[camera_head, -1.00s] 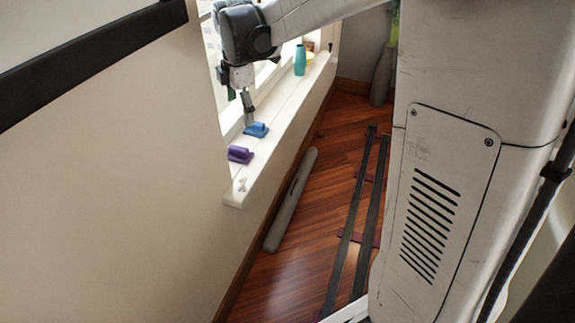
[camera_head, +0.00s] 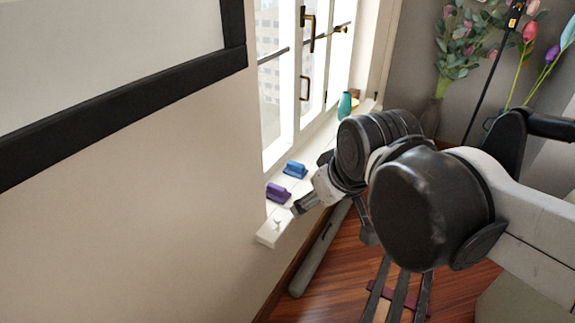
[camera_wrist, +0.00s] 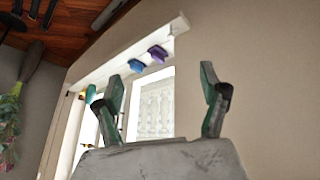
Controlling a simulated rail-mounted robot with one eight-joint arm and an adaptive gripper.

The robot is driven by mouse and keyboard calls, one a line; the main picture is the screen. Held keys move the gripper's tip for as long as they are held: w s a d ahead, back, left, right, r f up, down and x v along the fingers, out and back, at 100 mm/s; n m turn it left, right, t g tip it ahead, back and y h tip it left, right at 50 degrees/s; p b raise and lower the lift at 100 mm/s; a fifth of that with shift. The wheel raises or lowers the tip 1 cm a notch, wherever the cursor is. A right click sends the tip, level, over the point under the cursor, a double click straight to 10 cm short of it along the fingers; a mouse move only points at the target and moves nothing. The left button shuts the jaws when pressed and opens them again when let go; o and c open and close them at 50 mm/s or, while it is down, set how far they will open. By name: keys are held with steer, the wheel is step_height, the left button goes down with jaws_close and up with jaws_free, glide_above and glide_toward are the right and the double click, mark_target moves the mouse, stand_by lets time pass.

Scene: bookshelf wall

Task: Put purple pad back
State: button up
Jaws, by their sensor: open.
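The purple pad (camera_head: 278,193) sits on the white window sill (camera_head: 262,238), near its front end. It also shows in the wrist view (camera_wrist: 157,53), beyond my gripper and apart from it. A blue pad (camera_head: 295,169) sits farther along the sill, and it shows in the wrist view (camera_wrist: 137,65) too. My gripper (camera_head: 298,210) is beside the sill, just right of and a little below the purple pad in the head view. In the wrist view my gripper (camera_wrist: 161,78) has its two fingers wide apart with nothing between them.
A teal bottle (camera_head: 344,105) stands at the far end of the sill, by the window. A small white object (camera_head: 277,224) is on the sill's near end. A grey bar (camera_head: 318,252) lies on the wooden floor below. Flowers (camera_head: 470,45) stand in the far corner.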

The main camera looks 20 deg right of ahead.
steer(key=s+m, duration=0.1)
steer(key=s+f+m, duration=0.1)
steer(key=s, duration=0.1)
steer(key=shift+s+f+m+t, duration=0.1)
steer(key=shift+f+m+t, duration=0.25)
steer(key=shift+m+t, duration=0.05)
steer(key=shift+r, duration=0.1)
step_height(320, 180, up, 8)
steer(key=p, duration=0.7)
steer(key=shift+f+p, duration=0.25)
steer(key=shift+p, duration=0.1)
